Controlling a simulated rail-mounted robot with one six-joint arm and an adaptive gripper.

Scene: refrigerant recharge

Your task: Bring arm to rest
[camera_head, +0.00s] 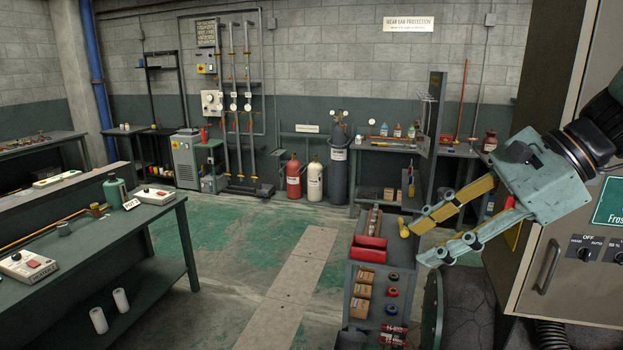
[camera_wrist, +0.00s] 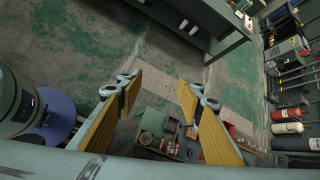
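My gripper (camera_head: 411,243) is in the right part of the head view, raised in the air in front of a grey cabinet. Its two yellow-padded fingers point left and stand apart, with nothing between them. In the wrist view my gripper (camera_wrist: 157,100) also shows its fingers spread over the floor, with a small cart beyond and below. It holds nothing.
A cart (camera_head: 376,323) with a red bin (camera_head: 369,250) and small boxes stands below my gripper. The grey cabinet (camera_head: 570,265) is close at right. A workbench (camera_head: 100,245) is at left. Gas cylinders (camera_head: 315,180) line the back wall. The middle floor is clear.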

